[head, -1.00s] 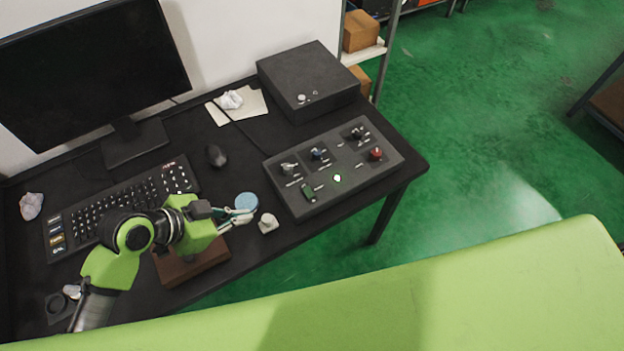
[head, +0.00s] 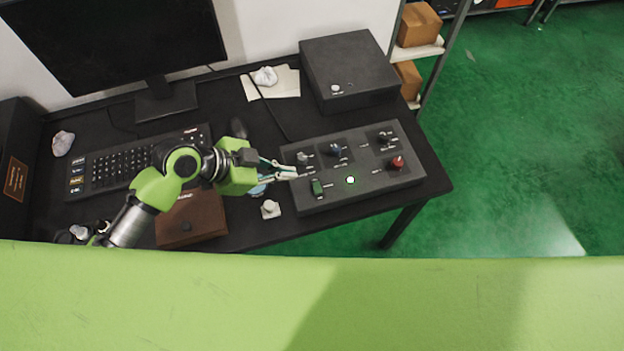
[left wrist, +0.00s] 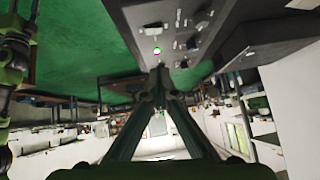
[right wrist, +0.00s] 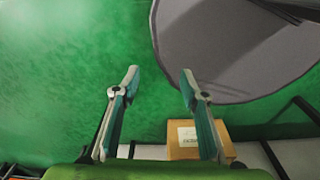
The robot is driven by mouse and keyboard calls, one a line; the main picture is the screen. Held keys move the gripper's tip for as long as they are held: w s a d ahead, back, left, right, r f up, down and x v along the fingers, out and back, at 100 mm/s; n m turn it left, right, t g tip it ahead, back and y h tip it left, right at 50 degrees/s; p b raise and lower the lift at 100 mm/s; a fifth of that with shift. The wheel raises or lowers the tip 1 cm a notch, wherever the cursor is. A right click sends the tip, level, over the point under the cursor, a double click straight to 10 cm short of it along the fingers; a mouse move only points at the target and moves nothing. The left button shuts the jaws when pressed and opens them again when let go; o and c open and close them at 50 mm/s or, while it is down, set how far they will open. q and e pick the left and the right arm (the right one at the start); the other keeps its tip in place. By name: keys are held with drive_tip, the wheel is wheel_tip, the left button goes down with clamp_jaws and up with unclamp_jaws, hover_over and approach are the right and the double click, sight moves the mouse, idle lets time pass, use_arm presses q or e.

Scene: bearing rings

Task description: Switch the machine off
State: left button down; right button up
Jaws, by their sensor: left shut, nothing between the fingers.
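The machine's control box (head: 375,183) is a dark slab on the desk with several knobs and switches. It carries a green rocker switch (head: 317,187) at the front left, a lit greenish-white lamp (head: 350,180) and a red knob or button (head: 397,162) at the right. My left gripper (head: 292,172) is shut and empty, its tips at the box's left edge, near the green switch; contact cannot be told. The left wrist view shows its closed fingertips (left wrist: 160,70) below the lit lamp (left wrist: 157,50). My right gripper (right wrist: 158,75) is open and empty over green floor.
A keyboard (head: 120,165), a monitor (head: 120,40), a brown box (head: 195,222) and a small white object (head: 270,209) stand left of the control box. A larger dark box (head: 350,75) sits behind it. Open floor lies to the right.

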use_arm(q)
drive_tip(key=p, duration=0.2)
hover_over(317, 188)
drive_tip(key=a, duration=0.2)
drive_tip(key=f, duration=0.5)
drive_tip(key=shift+s+d+f, duration=0.1)
drive_tip(key=shift+s+f, duration=0.15)
drive_tip(key=f, duration=0.3)
drive_tip(key=shift+w+d+f, duration=0.2)
drive_tip(key=shift+w+d, duration=0.05)
drive_tip(key=shift+w+a+f, duration=0.1)
drive_tip(key=shift+f, duration=0.65)
use_arm(e)
drive_tip(key=r, duration=0.1)
drive_tip(key=d+r, duration=0.1)
drive_tip(key=shift+w+r, duration=0.25)
drive_tip(key=shift+r, duration=0.1)
